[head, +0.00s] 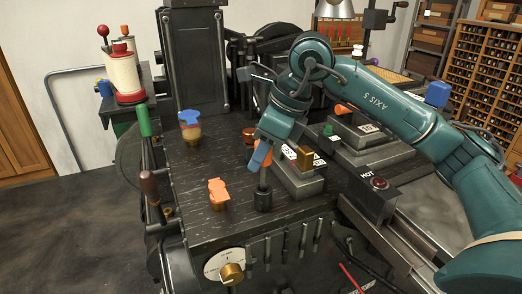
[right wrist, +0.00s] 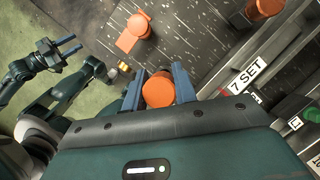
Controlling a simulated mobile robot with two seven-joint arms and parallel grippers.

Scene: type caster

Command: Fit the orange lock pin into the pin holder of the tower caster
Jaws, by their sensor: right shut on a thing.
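My right gripper (head: 260,157) has its blue fingers around the orange knob of the lock pin (head: 264,146). The knob also shows between the fingers in the right wrist view (right wrist: 158,89). Below the fingers, a grey shaft runs down to a black cylindrical holder (head: 263,200) near the table's front edge. The shaft looks upright and its lower end meets the holder; how deep it sits I cannot tell. My left gripper (right wrist: 69,46) shows in the right wrist view, away from the table, its two blue fingers apart and empty. It is out of the head view.
Another orange-topped piece (head: 218,190) stands left of the holder, and a blue-topped one (head: 190,122) behind it. A grey block with a brass piece (head: 304,156) is close on the right. A box marked HOT (head: 370,190) stands farther right. The dark table (head: 205,232) is bare at front left.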

